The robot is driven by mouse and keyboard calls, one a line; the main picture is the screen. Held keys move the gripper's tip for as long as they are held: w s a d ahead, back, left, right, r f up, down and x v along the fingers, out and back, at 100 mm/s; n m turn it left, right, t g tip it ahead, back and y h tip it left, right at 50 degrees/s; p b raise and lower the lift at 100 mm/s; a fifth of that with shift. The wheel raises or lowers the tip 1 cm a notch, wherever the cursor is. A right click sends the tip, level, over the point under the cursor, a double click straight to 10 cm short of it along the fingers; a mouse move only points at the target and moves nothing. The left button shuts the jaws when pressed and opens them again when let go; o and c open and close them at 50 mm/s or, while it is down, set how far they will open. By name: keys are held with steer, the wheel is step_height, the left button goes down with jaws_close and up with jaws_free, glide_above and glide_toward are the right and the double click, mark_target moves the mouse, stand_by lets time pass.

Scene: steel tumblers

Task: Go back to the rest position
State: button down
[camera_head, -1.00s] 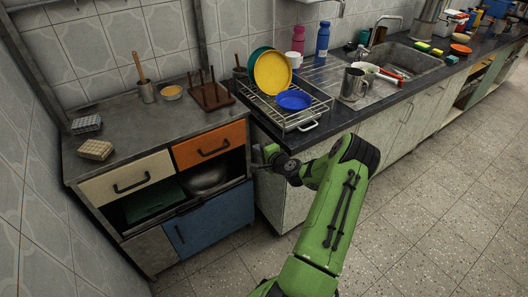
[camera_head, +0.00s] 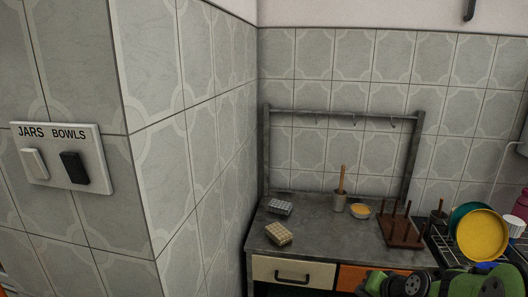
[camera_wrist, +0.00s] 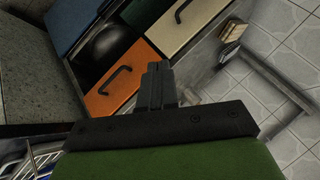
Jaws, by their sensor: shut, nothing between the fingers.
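My gripper (camera_wrist: 158,80) shows in the wrist view with its two dark fingers together and nothing between them. It is in front of the cabinet, with the orange drawer (camera_wrist: 111,92) just left of the fingertips and the cream drawer (camera_wrist: 187,22) beyond to the right. In the head view part of my green arm shows at the bottom right corner, and the fingers cannot be made out there.
The grey cabinet top (camera_head: 325,232) carries sponges (camera_head: 278,234), a wooden peg rack (camera_head: 400,230) and a small bowl (camera_head: 360,211). A dish rack with a yellow plate (camera_head: 482,235) stands at right. A switch panel (camera_head: 62,158) labelled JARS and BOWLS is on the left wall.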

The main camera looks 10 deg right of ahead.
steer(key=s+a+r+n+g+p, duration=0.2)
steer(key=s+a+r+n, duration=0.2)
steer(key=s+a+r, duration=0.35)
steer(key=s+a+r+n+h+p, duration=0.1)
steer(key=s+a+r, duration=0.2)
steer(key=s, duration=0.6)
steer(key=s+a+r+n+p, duration=0.2)
steer(key=s+a+r, duration=0.2)
steer(key=s+r, duration=0.2)
steer(key=s, duration=0.2)
steer(key=shift+s+n+g+h, duration=0.3)
steer(key=shift+s+g+h, duration=0.1)
steer(key=shift+r, duration=0.1)
